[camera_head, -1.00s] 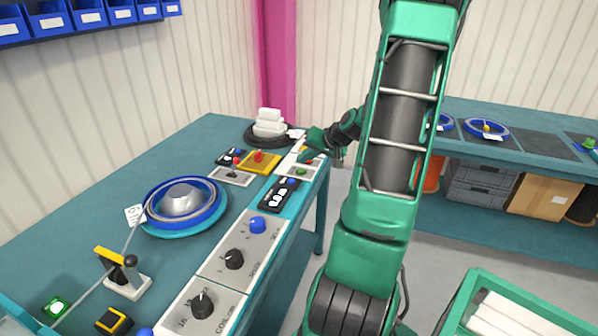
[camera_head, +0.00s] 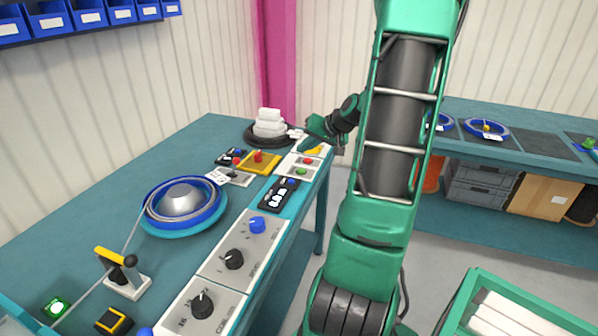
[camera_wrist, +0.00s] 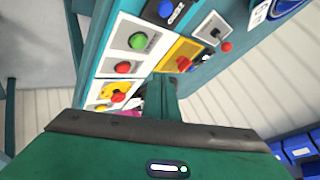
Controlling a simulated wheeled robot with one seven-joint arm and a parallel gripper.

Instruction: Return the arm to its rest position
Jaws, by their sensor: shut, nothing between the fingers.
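My green arm rises through the middle of the head view. My gripper (camera_head: 318,130) is at the far right end of the teal workbench (camera_head: 110,175), above the controls there. It is shut and empty. In the wrist view my gripper (camera_wrist: 163,88) points towards the control panels, in front of a yellow panel with a red knob (camera_wrist: 184,63). A green button (camera_wrist: 138,40) and a red button (camera_wrist: 123,67) show to its left. The fingertips are small and partly unclear in the head view.
A blue reel (camera_head: 155,217) with a grey dome lies on the bench, near a yellow-handled lever (camera_head: 115,257). Dial panels (camera_head: 240,245) line the front edge. White blocks (camera_head: 268,122) stand at the back. A green crate (camera_head: 465,300) is at lower right; grey floor lies between benches.

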